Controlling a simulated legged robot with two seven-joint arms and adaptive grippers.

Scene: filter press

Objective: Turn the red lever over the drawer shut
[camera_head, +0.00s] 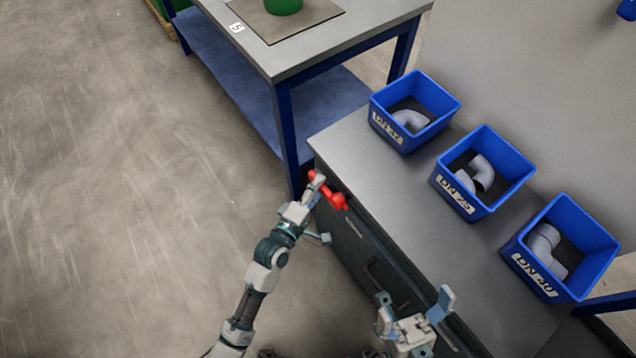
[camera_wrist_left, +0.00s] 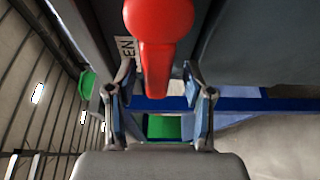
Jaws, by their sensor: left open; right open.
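The red lever (camera_head: 338,200) is on the front of the grey cabinet, near the top edge at its far-left end. In the left wrist view the red lever (camera_wrist_left: 157,30) shows large, with a round hub at the top and its handle reaching down between my fingers. My left gripper (camera_head: 322,208) is at the lever, and it also shows in the left wrist view (camera_wrist_left: 160,108), open with a finger on either side of the handle. I cannot tell whether they touch it. My right gripper (camera_head: 418,312) is open and empty by the cabinet's front. The drawer front (camera_head: 362,250) is dark and partly hidden by my arm.
Three blue bins (camera_head: 408,142), (camera_head: 478,206), (camera_head: 552,282) with grey pipe elbows stand on the cabinet top (camera_head: 350,150). A blue-legged table (camera_head: 340,38) with a green object (camera_head: 284,6) stands beyond. The floor (camera_head: 110,180) at left is clear.

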